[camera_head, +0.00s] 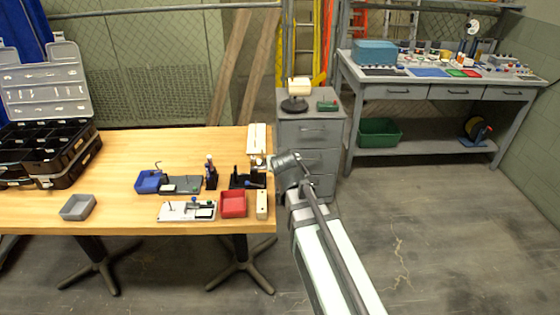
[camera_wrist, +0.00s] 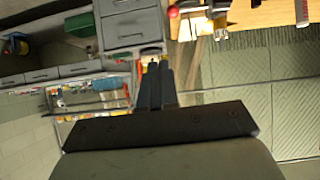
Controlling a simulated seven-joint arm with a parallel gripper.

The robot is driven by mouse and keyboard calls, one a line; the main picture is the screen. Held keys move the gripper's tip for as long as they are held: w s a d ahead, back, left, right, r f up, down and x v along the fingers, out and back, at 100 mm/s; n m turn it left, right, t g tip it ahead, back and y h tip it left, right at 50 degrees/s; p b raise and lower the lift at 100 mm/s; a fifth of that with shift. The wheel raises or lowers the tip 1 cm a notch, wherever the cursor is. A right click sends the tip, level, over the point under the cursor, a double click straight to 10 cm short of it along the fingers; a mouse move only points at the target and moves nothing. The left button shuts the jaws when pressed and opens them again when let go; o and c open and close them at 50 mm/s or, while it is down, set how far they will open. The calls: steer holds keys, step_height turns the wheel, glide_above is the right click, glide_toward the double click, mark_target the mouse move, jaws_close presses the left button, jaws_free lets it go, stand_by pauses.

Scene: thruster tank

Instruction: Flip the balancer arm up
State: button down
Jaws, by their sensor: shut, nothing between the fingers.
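My gripper (camera_head: 262,163) is at the right edge of the wooden table, beside the cabinet. In the wrist view its two dark fingers (camera_wrist: 157,70) are together and empty. I cannot tell for sure which part is the balancer arm. Small devices stand on the table left of my gripper: a black stand (camera_head: 243,179), a light base with blue parts (camera_head: 187,211), and a dark plate (camera_head: 183,186) by a blue bin. A pale upright piece (camera_head: 257,138) stands at the table's right edge, close to my gripper. My arm hides part of the area behind it.
A red bin (camera_head: 233,204), a pale block (camera_head: 262,205), a blue bin (camera_head: 149,181) and a grey bin (camera_head: 78,207) sit on the table (camera_head: 120,155). An open black case (camera_head: 45,150) is at left. A grey drawer cabinet (camera_head: 312,132) stands behind my gripper.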

steer(key=shift+v, duration=1.2)
steer(key=shift+d, duration=0.1)
steer(key=s+d+f+n+g, duration=0.15)
steer(key=s+f+g, duration=0.25)
steer(key=s+f, duration=0.5)
steer(key=s+d+f+g, duration=0.2)
steer(key=s+f+g, duration=0.3)
steer(key=f, duration=0.8)
steer(key=s+d+f+g, duration=0.25)
steer(key=s+f, duration=0.55)
steer(key=f, duration=0.4)
steer(key=s+d+f+g, duration=0.2)
steer(key=s+f, duration=0.4)
steer(key=s, duration=0.3)
steer(key=s+d+f+m+g, duration=0.1)
steer(key=s+d+f+g, duration=0.1)
steer(key=s+f, duration=0.4)
steer(key=s+d+f+g, duration=0.2)
steer(key=s+f, duration=0.4)
steer(key=s, duration=0.5)
steer(key=shift+s+d+m, duration=0.15)
steer(key=shift+s+m, duration=0.2)
